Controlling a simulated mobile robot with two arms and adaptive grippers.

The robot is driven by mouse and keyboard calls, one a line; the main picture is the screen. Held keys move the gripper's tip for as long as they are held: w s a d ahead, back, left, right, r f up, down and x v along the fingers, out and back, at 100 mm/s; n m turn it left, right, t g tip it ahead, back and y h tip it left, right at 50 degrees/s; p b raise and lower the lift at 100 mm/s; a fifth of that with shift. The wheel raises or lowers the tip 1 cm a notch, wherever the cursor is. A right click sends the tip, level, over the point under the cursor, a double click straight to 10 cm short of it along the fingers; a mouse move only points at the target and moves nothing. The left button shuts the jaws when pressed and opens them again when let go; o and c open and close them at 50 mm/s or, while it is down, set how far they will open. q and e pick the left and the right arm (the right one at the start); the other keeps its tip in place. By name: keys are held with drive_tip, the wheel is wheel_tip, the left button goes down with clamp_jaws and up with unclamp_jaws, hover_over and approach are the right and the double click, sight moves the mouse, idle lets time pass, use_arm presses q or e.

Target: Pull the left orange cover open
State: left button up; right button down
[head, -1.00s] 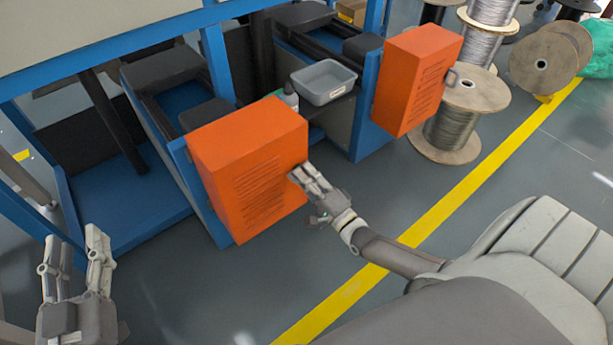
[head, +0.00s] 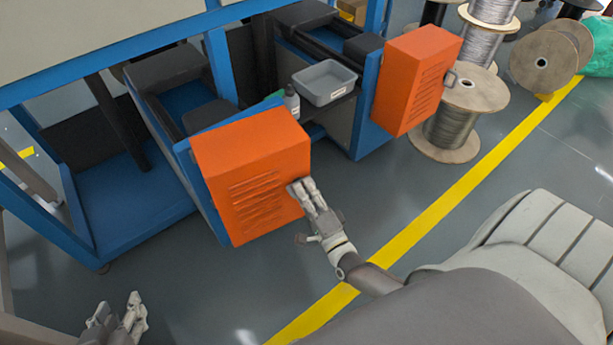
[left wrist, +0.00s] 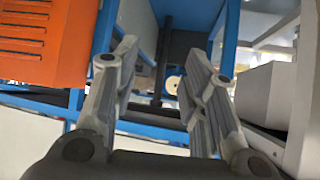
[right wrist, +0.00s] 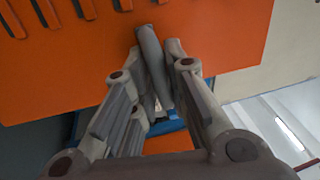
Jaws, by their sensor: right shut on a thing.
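The left orange cover (head: 253,165) is a box-like door with louvre slots on its front, at the middle of the head view. It stands out at an angle from the blue frame. My right gripper (head: 307,188) is at the cover's right edge. In the right wrist view its fingers (right wrist: 152,95) are closed around a grey bar handle (right wrist: 154,60) on the orange face. My left gripper (head: 122,312) is low at the left of the head view, apart from the cover. In the left wrist view its fingers (left wrist: 168,75) are spread with nothing between them.
A second orange cover (head: 416,80) stands to the right, with wire spools (head: 455,115) beyond it. A grey bin (head: 325,82) and a bottle (head: 291,102) sit between the covers. Floor with a yellow line (head: 440,216) lies clear in front.

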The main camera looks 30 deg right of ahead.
use_arm(q)
drive_tip(key=s+a+f+g+y+p, duration=0.1)
drive_tip(key=s+a+f+g, duration=0.1)
drive_tip(key=s+f+g, duration=0.2)
drive_tip(key=s, duration=0.3)
drive_tip(key=shift+s+a+f+g, duration=0.15)
drive_tip(key=shift+s+a+g, duration=0.05)
drive_tip(key=shift+a+g, duration=0.1)
use_arm(e)
drive_tip(key=s+a+m+h, duration=0.2)
drive_tip(key=s+a+h, duration=0.1)
drive_tip(key=s+a, duration=0.2)
drive_tip(key=shift+a+h, duration=0.3)
drive_tip(key=shift+a, duration=0.4)
drive_tip(key=shift+r, duration=0.15)
drive_tip(key=c, duration=1.5)
unclamp_jaws()
drive_tip(key=shift+a, duration=0.1)
drive_tip(key=shift+g, duration=0.3)
drive_tip(key=v, duration=1.2)
